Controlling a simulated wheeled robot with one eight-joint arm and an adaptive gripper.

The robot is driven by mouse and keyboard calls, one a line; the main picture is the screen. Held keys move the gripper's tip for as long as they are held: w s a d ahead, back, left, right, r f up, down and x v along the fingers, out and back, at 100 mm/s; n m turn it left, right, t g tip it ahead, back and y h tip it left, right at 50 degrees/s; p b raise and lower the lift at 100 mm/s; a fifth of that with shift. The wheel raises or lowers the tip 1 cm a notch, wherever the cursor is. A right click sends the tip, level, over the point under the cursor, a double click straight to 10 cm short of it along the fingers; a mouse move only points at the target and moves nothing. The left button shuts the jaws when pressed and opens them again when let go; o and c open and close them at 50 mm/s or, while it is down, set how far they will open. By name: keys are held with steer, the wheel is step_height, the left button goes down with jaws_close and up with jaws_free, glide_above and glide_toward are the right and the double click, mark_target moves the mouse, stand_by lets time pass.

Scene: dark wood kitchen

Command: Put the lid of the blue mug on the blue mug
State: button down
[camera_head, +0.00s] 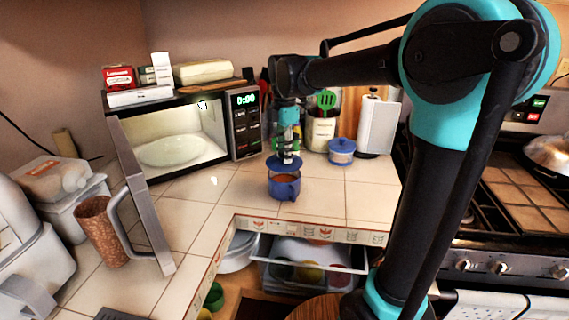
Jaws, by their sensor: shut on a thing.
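The blue mug (285,190) stands upright on the tiled counter, in the middle of the view. Its top is uncovered and shows something brown inside. My gripper (287,158) points down just above the mug and is shut on the blue lid (274,162). The lid is above the mug's far rim, and there seems to be a small gap between them. My fingers hide part of the lid, so its exact tilt is hard to tell.
A microwave (243,125) with its door (145,220) wide open stands to the left. A drawer (310,275) is open below the counter edge.

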steer(key=shift+f, duration=1.95)
steer(key=c, duration=1.2)
jaws_free()
steer(key=shift+f, duration=0.15)
steer(key=shift+o, duration=0.2)
step_height(320, 180, up, 12)
steer(key=shift+r, duration=0.15)
